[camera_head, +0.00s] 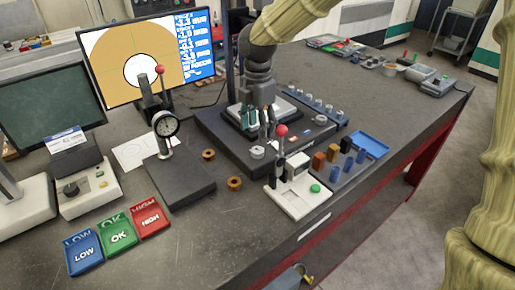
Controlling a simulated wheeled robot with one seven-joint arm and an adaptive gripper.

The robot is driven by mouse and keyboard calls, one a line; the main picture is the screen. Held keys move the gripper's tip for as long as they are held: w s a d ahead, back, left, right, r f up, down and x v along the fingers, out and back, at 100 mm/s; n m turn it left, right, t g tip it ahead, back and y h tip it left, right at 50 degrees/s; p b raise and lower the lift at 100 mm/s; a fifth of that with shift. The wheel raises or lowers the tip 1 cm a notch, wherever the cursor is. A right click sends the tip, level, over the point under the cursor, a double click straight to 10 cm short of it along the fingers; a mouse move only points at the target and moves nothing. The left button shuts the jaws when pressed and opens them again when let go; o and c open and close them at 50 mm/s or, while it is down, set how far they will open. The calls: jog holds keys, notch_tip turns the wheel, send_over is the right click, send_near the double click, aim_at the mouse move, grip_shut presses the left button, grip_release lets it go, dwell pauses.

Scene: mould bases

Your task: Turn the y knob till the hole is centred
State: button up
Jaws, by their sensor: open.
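The monitor (110,45) at the back left shows a tan disc with a white round hole (140,69). The hole looks a little below the middle of the picture area, and a dark stand overlaps its lower edge. A dark instrument base (218,128) stands at the middle of the bench. One silver knob (257,152) is at its front and another (321,119) at its right side; I cannot tell which is the y knob. My gripper (258,130) is open, its teal fingers pointing down above the front knob, apparently apart from it. The arm hides much of the instrument.
A dial gauge stand (180,187) and two brass rings (235,184) are left of the instrument. A white lever fixture (300,200) with a red ball stands close in front. LOW, OK and HIGH trays (119,233) are at front left. A blue tray (370,143) is at right.

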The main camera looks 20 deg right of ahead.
aim_at(258, 150)
notch_tip(258, 150, down, 8)
jog(key=shift+f+p, duration=0.2)
jog(key=shift+p, duration=0.45)
jog(key=c, duration=1)
